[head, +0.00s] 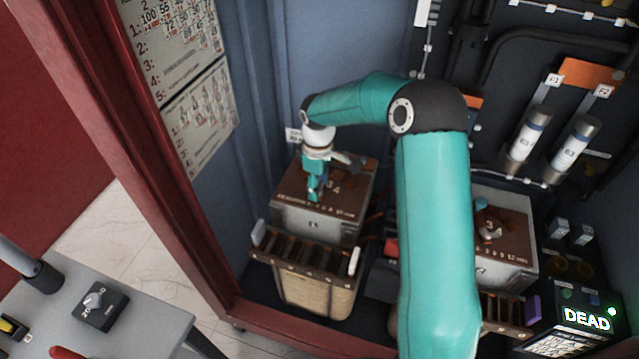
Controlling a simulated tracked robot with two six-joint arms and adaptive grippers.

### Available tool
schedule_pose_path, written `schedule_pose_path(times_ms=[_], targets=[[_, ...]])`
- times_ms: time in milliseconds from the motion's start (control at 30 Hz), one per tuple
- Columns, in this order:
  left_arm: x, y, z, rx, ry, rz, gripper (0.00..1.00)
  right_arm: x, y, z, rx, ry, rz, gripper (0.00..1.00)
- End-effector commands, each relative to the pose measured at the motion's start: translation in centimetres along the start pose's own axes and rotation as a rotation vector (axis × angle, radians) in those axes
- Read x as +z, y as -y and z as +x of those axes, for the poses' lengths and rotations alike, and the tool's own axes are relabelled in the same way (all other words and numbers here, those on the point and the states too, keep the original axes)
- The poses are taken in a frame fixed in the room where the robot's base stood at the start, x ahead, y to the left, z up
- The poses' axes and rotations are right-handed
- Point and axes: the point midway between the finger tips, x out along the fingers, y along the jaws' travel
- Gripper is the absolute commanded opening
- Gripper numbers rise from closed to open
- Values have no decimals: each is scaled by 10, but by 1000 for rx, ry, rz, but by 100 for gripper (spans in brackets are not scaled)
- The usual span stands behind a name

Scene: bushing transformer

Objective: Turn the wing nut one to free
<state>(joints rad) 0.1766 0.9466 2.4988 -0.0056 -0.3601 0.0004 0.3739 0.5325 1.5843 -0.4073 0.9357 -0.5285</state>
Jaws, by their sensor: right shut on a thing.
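My right gripper (315,194) points down onto the brown top of the left grey box (318,224). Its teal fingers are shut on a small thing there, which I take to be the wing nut. The fingers hide most of it, so its turn angle cannot be read. Some dark brown parts and a "4" mark show on the top beside the gripper. A second grey box (505,268) stands to the right, with a small pale and brown fitting (489,232) on its top. My left gripper is not in view.
A slatted crate-like bin (315,290) stands before the left box. Two white cylinders (530,138) and an orange plate (590,78) are at upper right. A "DEAD" display (586,320) is lower right. A red cabinet post (160,190) and a grey table (140,335) are at left.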

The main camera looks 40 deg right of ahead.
Motion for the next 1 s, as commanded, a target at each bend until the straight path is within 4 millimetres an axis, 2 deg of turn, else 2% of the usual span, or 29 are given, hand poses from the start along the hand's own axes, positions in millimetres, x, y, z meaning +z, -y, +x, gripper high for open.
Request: schedule_pose_path(times_ms=[167, 200, 333, 733, 867, 1000], targets=[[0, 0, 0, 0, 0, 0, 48, -3, -3, -3, 9, -11, 2, 15], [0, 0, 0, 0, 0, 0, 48, -3, -3, -3, 9, -11, 2, 53], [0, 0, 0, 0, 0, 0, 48, -2, -2, -3, 8, -9, 2, 75], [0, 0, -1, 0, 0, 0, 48, -1, -1, -5, 4, -4, 3, 75], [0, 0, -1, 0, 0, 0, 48, -1, -2, -19, 6, -6, 2, 75], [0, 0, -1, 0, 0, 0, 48, -2, -2, -44, 7, -8, 2, 75]])
